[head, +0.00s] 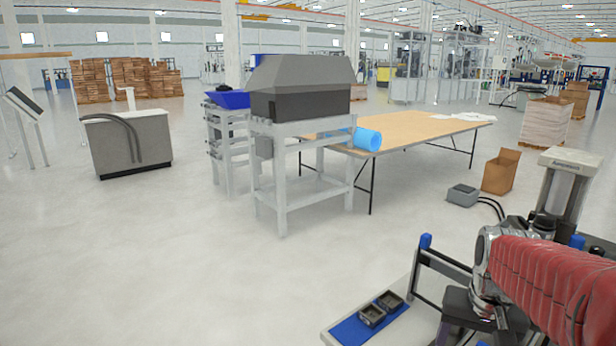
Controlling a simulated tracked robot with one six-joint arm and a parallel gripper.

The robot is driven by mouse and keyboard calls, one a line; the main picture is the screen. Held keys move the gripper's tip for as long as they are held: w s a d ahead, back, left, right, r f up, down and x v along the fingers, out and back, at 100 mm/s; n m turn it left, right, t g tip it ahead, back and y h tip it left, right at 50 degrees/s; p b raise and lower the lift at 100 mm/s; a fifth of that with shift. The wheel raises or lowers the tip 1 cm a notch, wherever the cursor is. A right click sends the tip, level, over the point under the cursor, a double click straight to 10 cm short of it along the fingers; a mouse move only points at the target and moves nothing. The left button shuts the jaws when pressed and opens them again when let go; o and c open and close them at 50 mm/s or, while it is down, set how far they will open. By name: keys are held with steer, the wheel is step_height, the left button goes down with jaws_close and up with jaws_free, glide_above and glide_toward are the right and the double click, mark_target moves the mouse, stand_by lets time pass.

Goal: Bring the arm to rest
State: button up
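An arm in a ribbed red sleeve (555,285), which looks like mine, reaches in from the lower right edge. It ends in a silver joint (487,268). A dark block below this joint seems to be my gripper (474,316), low at the bottom edge of the view. Its fingers cannot be made out, so I cannot tell whether it is open or holds anything.
A black frame (440,262) stands between. A wooden-topped table (430,130) and grey machine (300,88) stand farther off.

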steer(key=s+a+r+n+t, duration=0.3)
steer(key=s+a+n, duration=0.1)
steer(key=s+a, duration=0.7)
steer(key=a, duration=0.3)
steer(key=shift+s+r+n+t+y, duration=0.2)
steer(key=shift+s+n+t+y, duration=0.1)
steer(key=shift+n+t, duration=0.1)
steer(key=shift+a, duration=0.1)
steer(key=shift+c, duration=0.2)
stand_by(0.4)
